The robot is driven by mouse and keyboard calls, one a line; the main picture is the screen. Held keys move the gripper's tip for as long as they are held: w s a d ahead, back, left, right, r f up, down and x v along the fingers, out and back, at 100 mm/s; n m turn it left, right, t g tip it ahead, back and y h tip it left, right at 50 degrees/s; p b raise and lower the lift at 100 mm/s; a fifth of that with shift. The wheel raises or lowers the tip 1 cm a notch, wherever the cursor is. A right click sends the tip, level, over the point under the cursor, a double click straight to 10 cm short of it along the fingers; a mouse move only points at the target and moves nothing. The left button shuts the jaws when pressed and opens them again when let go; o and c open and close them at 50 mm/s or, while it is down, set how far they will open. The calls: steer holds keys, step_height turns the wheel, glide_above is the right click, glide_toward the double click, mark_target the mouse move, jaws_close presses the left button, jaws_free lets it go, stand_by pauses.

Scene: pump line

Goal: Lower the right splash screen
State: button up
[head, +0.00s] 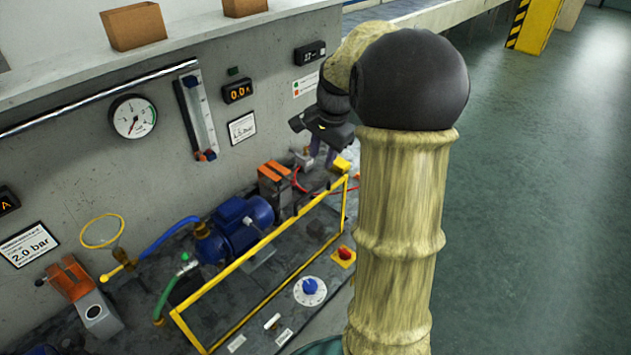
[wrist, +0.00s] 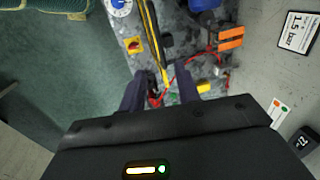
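A yellow-framed screen (head: 262,240) stands upright along the front of the pump bench in the head view, its top bar running from lower left to upper right. I take it for the splash screen; any clear panel in it is hard to see. In the wrist view its yellow bars (wrist: 152,35) run down to between my fingers. My gripper (head: 321,150) is above the bench near the screen's far right end. In the wrist view my gripper (wrist: 160,90) has its two fingers apart, with nothing clearly held. Whether a finger touches the frame cannot be told.
Behind the screen are a blue pump motor (head: 240,225), an orange block (head: 274,186) and a red cable (wrist: 180,68). A yellow block (head: 341,164) sits close to my gripper. A red-and-yellow switch (head: 344,256) and blue dial (head: 310,290) lie in front. Open floor is at right.

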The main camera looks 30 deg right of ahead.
mark_target(315, 189)
steer(key=f, duration=0.3)
steer(key=w+f+p, duration=0.1)
steer(key=f, duration=0.5)
steer(key=shift+w+a+f+p, duration=0.3)
steer(key=shift+a+f, duration=0.05)
steer(key=shift+w+f, duration=0.25)
steer(key=shift+f, duration=0.25)
steer(key=shift+s, duration=0.15)
steer(key=shift+c, duration=0.4)
jaws_close()
